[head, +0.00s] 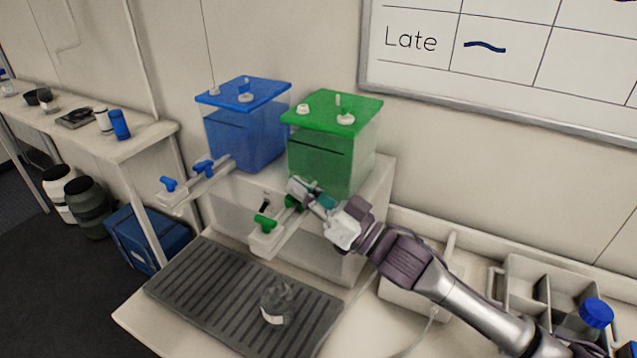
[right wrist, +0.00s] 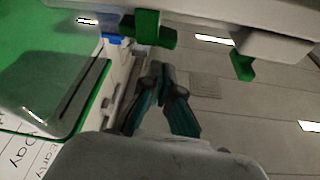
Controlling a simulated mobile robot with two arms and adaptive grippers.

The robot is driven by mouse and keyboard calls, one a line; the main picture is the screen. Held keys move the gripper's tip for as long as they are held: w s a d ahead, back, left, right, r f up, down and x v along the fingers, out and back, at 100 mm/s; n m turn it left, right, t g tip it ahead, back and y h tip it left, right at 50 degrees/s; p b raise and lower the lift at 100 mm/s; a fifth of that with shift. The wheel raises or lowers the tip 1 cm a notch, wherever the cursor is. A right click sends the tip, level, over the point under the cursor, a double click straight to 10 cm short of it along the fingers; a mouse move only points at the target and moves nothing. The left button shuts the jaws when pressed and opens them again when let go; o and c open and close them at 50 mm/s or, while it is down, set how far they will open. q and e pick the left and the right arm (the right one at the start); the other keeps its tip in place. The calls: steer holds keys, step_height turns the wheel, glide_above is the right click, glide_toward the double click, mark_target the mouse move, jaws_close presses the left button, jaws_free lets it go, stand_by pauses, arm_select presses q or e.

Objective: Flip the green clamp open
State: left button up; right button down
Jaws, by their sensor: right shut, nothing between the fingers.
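The green clamp (head: 292,202) sits on the arm in front of the green tank (head: 335,150), close to the tank. My right gripper (head: 299,188) is just beside it and partly hides it in the head view. In the right wrist view the clamp (right wrist: 150,28) is an upright green piece with a short cross bar, just beyond the fingertips (right wrist: 157,68). The fingers are shut with nothing between them. I cannot tell whether they touch the clamp. A second green handle (head: 265,222) is at the outer end of that arm. My left gripper is not in view.
A blue tank (head: 247,135) with blue handles (head: 168,184) stands left of the green one on the white stand (head: 345,240). A glass vessel (head: 278,301) stands on the grey slotted tray (head: 190,278) below. Divided bins (head: 520,262) and a blue-capped bottle (head: 596,313) are at the right.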

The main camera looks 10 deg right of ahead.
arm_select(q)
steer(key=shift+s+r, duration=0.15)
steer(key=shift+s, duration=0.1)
arm_select(e)
steer(key=shift+s+f, duration=0.25)
steer(key=shift+f, duration=0.75)
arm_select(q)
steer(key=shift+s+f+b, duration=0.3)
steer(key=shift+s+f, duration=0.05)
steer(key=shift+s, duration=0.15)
arm_select(e)
steer(key=s+d+n, duration=0.2)
steer(key=s+d, duration=0.3)
steer(key=d, duration=0.2)
steer(key=shift+s+d+g+y, duration=0.35)
steer(key=shift+g+y, duration=0.05)
